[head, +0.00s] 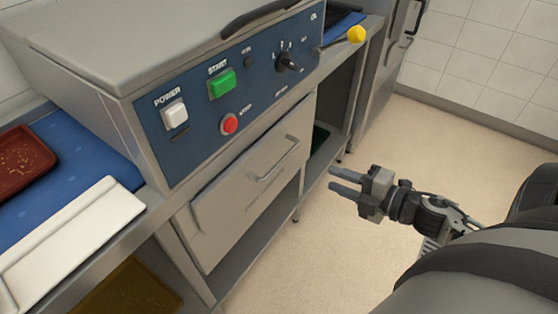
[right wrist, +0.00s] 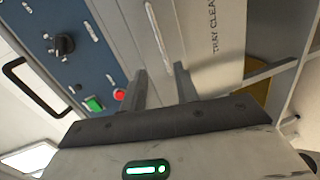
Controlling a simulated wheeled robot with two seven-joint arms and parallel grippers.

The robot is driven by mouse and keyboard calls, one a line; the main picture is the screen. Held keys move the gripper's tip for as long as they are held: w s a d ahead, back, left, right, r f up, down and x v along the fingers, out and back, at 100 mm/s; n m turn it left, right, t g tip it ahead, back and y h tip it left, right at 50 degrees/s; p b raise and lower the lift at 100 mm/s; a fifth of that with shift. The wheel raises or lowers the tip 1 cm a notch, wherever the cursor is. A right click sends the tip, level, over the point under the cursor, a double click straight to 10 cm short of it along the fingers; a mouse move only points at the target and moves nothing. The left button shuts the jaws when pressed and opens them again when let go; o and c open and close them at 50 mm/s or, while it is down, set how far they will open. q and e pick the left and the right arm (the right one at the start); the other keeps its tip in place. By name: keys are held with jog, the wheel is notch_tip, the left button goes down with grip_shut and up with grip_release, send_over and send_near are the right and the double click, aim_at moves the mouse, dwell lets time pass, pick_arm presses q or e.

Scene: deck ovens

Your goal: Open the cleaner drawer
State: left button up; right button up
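The cleaner drawer (head: 235,200) has a plain grey front under the blue control panel, and it looks shut. Its bar handle (head: 278,160) is near the top of the front. In the right wrist view the drawer front (right wrist: 205,40) carries partly cut-off "TRAY CLEA" lettering, and the pale handle (right wrist: 157,35) lies beyond the fingertips. My right gripper (head: 334,178) is open and empty, to the right of the handle and apart from it. The same gripper (right wrist: 160,68) shows two spread fingers pointing at the drawer front. My left gripper is not in view.
The control panel (head: 240,95) has a white power switch (head: 174,114), green start button (head: 222,84), red button (head: 229,124) and black knob (head: 288,61). The floor (head: 330,250) before the drawer is clear.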

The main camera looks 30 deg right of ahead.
aim_at(283, 158)
jog(key=shift+n+y, duration=0.3)
jog(key=shift+n, duration=0.6)
jog(key=x, duration=1.5)
jog(key=shift+w+f, duration=0.15)
jog(key=shift+w, duration=0.2)
grip_shut()
